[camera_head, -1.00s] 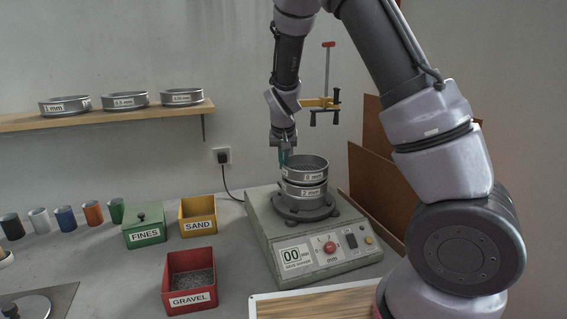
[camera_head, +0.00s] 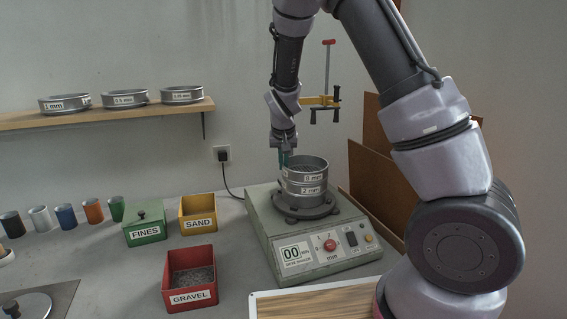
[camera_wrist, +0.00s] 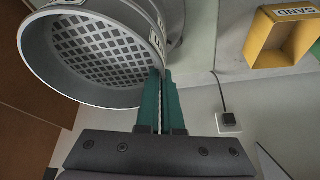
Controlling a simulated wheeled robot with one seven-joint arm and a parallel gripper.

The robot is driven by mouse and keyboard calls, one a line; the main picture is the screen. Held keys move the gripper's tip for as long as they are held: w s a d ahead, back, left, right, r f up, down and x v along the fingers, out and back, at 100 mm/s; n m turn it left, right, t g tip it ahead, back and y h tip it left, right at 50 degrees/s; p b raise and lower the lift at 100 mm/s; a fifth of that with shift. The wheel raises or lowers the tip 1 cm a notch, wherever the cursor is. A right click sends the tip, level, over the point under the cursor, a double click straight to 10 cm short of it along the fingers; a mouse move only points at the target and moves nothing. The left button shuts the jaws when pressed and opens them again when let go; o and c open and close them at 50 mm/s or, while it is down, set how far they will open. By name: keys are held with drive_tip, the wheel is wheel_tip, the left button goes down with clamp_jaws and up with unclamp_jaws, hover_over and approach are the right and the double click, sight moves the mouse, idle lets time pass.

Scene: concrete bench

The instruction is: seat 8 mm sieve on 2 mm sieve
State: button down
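The 8 mm sieve (camera_head: 305,166) is a round metal ring with a coarse mesh floor, labelled on its front. It sits level and directly on the labelled 2 mm sieve (camera_head: 304,190), with no clear gap between them, on the shaker (camera_head: 318,247). My gripper (camera_head: 287,158) is at the left rim of the upper sieve. In the wrist view its two teal fingers (camera_wrist: 159,102) are close together on the wall of the 8 mm sieve (camera_wrist: 105,96). The wall between the fingertips is mostly hidden.
A red GRAVEL bin (camera_head: 190,278), a green lidded FINES bin (camera_head: 145,226) and a yellow SAND bin (camera_head: 197,214) stand left of the shaker. Several coloured cups stand further left. A wall shelf (camera_head: 110,118) holds 3 sieves. A clamp (camera_head: 326,101) hangs behind my arm.

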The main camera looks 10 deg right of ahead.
drive_tip(key=c, duration=1)
unclamp_jaws()
drive_tip(key=v, duration=1)
drive_tip(key=shift+r, duration=0.35)
drive_tip(key=shift+s, duration=0.1)
